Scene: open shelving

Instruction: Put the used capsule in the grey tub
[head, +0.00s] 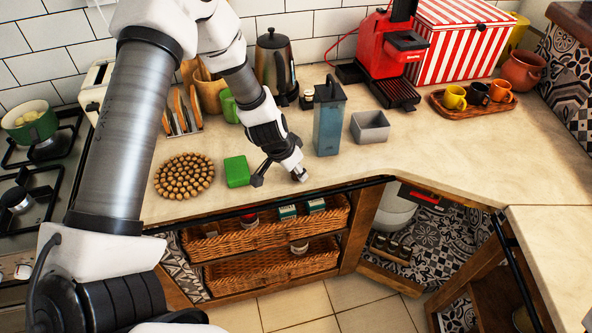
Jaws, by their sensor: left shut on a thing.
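The grey tub (370,134) is a small open box on the counter, right of the blue-grey water tank, and looks empty. My left gripper (294,170) reaches down to the front part of the counter, left of and nearer than the tub. It is shut on a small pale thing (300,176) at its tips, low over the counter near the front edge. This appears to be the used capsule, mostly hidden by the fingers. I cannot tell whether it touches the counter. No other loose capsule shows. My right gripper is out of view.
The tall water tank (328,122) stands between my left gripper and the tub. A green box (237,171) and a round cork-like trivet (184,176) lie to the left. The red coffee machine (388,48) and a cup tray (442,105) stand behind. The right counter is clear.

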